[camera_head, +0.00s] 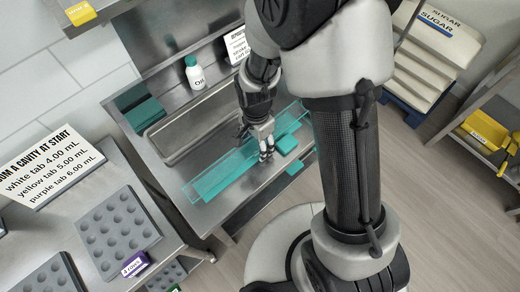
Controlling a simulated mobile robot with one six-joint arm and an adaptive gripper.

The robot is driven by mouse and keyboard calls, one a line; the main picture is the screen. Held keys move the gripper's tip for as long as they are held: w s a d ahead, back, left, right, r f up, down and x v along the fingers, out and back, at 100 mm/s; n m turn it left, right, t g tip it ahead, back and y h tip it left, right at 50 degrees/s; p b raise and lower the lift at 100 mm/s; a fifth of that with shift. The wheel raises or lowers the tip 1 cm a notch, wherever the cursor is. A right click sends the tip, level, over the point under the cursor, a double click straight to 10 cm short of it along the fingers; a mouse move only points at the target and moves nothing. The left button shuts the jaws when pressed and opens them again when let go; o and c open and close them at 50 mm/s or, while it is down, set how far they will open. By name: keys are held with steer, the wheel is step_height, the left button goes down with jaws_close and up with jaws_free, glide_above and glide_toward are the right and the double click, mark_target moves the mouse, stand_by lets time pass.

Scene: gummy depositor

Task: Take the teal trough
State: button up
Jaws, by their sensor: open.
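The teal trough (213,178) is a long, see-through channel lying diagonally on the steel counter, in the middle of the camera_head view. My gripper (266,157) points down at it, near the middle of its length. The fingers are open, and part of the trough is hidden behind them. I cannot tell whether the fingers touch the trough.
A steel tray (172,143) lies behind the trough. An oil bottle (194,73) stands at the back. Grey cavity moulds (117,234) sit on the left table.

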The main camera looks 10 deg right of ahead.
steer(key=shift+r, duration=0.1)
steer(key=shift+c, duration=0.6)
steer(key=c, duration=1.1)
